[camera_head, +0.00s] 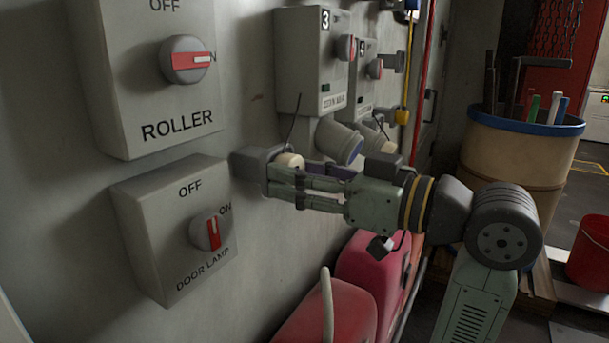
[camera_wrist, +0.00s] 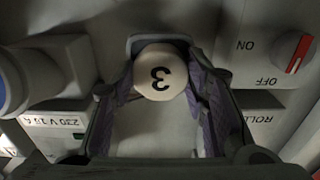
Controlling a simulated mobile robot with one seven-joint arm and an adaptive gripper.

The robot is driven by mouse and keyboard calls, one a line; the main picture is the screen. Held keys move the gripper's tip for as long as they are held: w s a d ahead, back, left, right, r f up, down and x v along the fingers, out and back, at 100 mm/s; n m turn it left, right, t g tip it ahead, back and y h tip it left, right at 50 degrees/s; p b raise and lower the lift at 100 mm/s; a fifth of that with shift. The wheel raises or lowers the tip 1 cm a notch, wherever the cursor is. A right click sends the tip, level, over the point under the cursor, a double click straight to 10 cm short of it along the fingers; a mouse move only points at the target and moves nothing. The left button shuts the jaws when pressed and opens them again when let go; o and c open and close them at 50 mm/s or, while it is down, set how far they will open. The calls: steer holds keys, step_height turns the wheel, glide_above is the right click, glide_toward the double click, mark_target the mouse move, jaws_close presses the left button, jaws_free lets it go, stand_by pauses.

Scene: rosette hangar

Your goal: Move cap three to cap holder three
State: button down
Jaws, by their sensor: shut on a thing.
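Cap three is a cream round cap (camera_head: 289,162) with a black 3 on its face; in the wrist view the cap (camera_wrist: 160,72) shows the 3 upside down. My gripper (camera_head: 291,178) is shut on it, with a purple-lined finger on each side in the wrist view. A grey wall holder (camera_head: 250,163) is right behind the cap, close to the wall; its rim (camera_wrist: 138,42) shows around the cap's far side in the wrist view. I cannot tell whether the cap is seated in it. No number shows on the holder.
Grey box three (camera_head: 309,62) with its angled socket (camera_head: 336,141) is on the wall just right of the holder. The roller switch box (camera_head: 150,100) and door lamp switch box (camera_head: 165,235) are left. Red canisters (camera_head: 375,262) stand below; a barrel (camera_head: 508,160) is right.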

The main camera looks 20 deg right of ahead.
steer(key=c, duration=0.8)
jaws_free()
steer(key=shift+c, duration=0.2)
steer(key=v, duration=1.2)
